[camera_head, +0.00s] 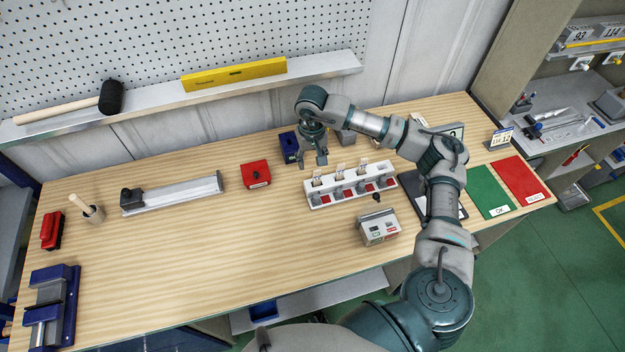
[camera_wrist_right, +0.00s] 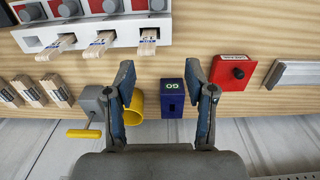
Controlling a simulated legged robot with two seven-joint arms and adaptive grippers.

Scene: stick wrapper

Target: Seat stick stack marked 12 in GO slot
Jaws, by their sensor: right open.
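The GO slot is a small dark blue box (camera_head: 289,147) at the back of the table; its "GO" face (camera_wrist_right: 171,98) shows between my fingers in the right wrist view. My right gripper (camera_head: 314,163) is open and empty, above the table just right of the blue box. A white holder (camera_head: 320,202) stands to its right, with wooden stick stacks in its slots; they show in the right wrist view as stacks (camera_wrist_right: 65,42), (camera_wrist_right: 101,44) and (camera_wrist_right: 147,42) with small printed labels. I cannot read which is marked 12. My left gripper is out of view.
A red button box (camera_head: 256,174) sits left of the blue box. More wooden pieces (camera_wrist_right: 30,90), a grey block with yellow handle (camera_wrist_right: 92,105) and a yellow cup (camera_wrist_right: 138,106) lie close by. A control box (camera_head: 379,227) stands in front. The table's front middle is clear.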

